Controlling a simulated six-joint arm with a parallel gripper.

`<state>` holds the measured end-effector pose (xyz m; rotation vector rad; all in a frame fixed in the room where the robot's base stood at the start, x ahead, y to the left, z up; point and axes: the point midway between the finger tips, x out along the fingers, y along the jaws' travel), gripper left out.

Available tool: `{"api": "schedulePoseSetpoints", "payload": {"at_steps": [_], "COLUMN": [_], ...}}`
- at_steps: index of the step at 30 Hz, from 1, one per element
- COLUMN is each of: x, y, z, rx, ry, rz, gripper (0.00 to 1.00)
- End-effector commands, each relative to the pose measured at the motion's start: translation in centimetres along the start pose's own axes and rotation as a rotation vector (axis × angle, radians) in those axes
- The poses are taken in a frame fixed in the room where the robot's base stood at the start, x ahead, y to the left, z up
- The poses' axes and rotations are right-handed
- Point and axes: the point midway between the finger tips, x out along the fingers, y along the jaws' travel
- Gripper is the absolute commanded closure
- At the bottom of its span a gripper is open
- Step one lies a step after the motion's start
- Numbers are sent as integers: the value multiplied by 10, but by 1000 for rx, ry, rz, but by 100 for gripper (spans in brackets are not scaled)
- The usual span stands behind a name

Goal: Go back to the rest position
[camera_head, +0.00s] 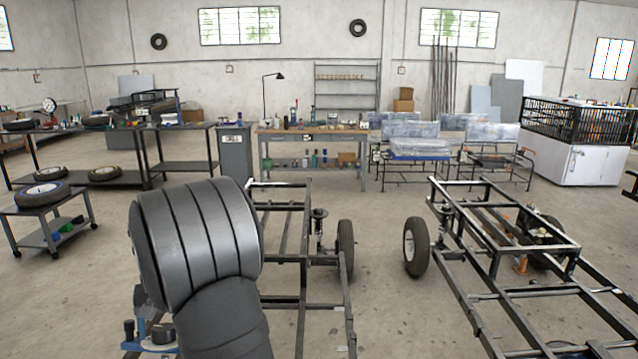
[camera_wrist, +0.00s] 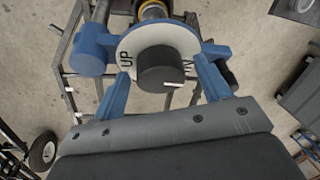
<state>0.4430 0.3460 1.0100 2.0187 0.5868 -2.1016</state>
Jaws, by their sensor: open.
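In the wrist view my gripper (camera_wrist: 163,80) is open, with one blue finger on each side of a black knob (camera_wrist: 170,68). I cannot tell whether the fingers touch the knob. The knob sits on a round white dial (camera_wrist: 128,44) marked "UP" on one side, with partly hidden lettering on the other. The dial belongs to a blue device (camera_wrist: 92,48), with a yellow and dark cylindrical part behind it. In the head view my thick grey arm covers the gripper. Part of the blue device (camera_head: 141,302) shows at the lower left.
A black metal chassis frame (camera_head: 302,262) with a wheel (camera_head: 345,247) stands beside my arm. A second frame (camera_head: 515,265) is at the right. A wheeled cart (camera_head: 60,233) stands at the left and a workbench (camera_head: 312,133) behind. Bare floor lies between the frames.

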Motion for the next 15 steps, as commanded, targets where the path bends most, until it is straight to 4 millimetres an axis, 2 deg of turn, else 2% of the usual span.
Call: {"api": "schedulePoseSetpoints", "payload": {"at_steps": [2,5,15], "x": [-3,-19,-87], "y": [-1,0,-1], "z": [0,-1,-1], "rx": [18,16,16], "ry": [1,4,5], "rz": [7,5,5], "gripper": [30,30,30]}}
